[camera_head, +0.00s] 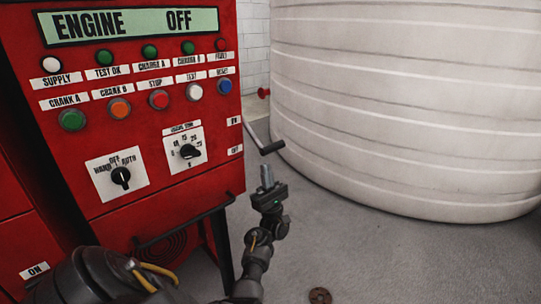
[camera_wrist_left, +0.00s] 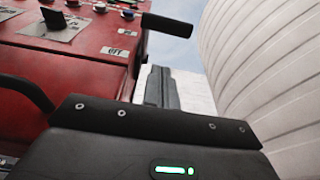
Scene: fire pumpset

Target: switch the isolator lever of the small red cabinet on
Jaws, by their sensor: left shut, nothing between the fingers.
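The red cabinet (camera_head: 210,95) fills the left of the head view. Its isolator lever (camera_head: 271,147) sticks out from its right side, its arm slanting down to a black handle near the OFF label (camera_head: 235,150); the ON label (camera_head: 234,121) is higher. In the left wrist view the black handle (camera_wrist_left: 167,24) points right, above and beyond the fingers. My left gripper (camera_head: 267,176) is just below the handle, fingers pointing up, shut and empty. Its closed fingers also show in the left wrist view (camera_wrist_left: 161,88). They look apart from the handle. My right gripper is out of view.
A large white ribbed tank (camera_head: 400,110) stands close on the right. A dark bar (camera_head: 180,232) runs along the cabinet's lower front, near my left arm. Grey floor (camera_head: 400,260) is open in front of the tank, with a small round brown piece (camera_head: 320,295) on it.

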